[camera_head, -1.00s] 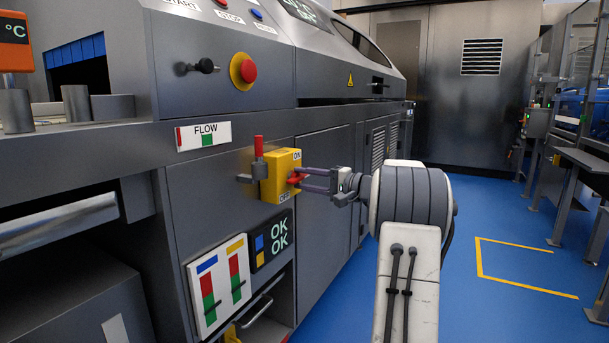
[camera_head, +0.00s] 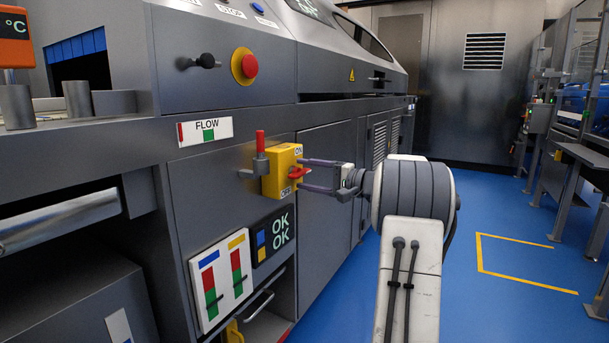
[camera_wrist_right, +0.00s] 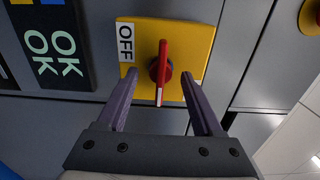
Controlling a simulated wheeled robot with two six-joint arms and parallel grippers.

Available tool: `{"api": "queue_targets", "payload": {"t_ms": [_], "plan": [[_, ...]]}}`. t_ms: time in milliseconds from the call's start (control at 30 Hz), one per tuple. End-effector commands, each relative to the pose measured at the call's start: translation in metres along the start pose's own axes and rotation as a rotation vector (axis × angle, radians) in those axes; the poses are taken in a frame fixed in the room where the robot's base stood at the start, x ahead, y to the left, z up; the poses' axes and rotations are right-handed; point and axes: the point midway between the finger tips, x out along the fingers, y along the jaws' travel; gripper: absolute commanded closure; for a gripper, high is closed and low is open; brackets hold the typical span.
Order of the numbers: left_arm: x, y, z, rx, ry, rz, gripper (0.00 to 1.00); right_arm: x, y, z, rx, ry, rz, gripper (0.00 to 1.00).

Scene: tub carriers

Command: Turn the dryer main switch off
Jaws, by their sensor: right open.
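The main switch is a yellow box (camera_head: 270,186) on the grey machine front, with a red handle (camera_head: 296,173). ON is marked at its top and OFF at its bottom. In the wrist view the red handle (camera_wrist_right: 161,68) stands upright in the picture, across the line from the OFF label (camera_wrist_right: 126,42) on the left to the other label, mostly hidden by a finger. The handle points at neither label. My right gripper (camera_head: 301,175) is open, its two fingers on either side of the handle with gaps. My left gripper is out of view.
A red-topped grey lever (camera_head: 260,150) sits just left of the switch box. Below are an OK/OK display (camera_head: 273,237) and a panel of red-green gauges (camera_head: 221,280). A red emergency button (camera_head: 249,66) is above.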

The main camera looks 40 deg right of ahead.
Motion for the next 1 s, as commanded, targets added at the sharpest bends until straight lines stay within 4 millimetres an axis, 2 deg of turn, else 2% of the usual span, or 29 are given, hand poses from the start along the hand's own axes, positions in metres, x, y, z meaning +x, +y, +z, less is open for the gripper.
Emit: {"api": "queue_targets", "payload": {"t_ms": [300,500,667,1000], "plan": [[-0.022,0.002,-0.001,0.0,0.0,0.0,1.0,-0.059,-0.004,0.0,0.002,0.004,0.0,0.32],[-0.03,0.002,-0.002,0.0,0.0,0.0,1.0,-0.088,-0.002,0.0,0.001,0.001,0.0,0.32],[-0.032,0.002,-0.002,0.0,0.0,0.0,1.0,-0.098,-0.001,0.001,0.001,0.0,-0.001,0.32],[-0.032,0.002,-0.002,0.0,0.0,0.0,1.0,-0.099,0.0,0.001,0.0,-0.001,-0.001,0.32]]}}
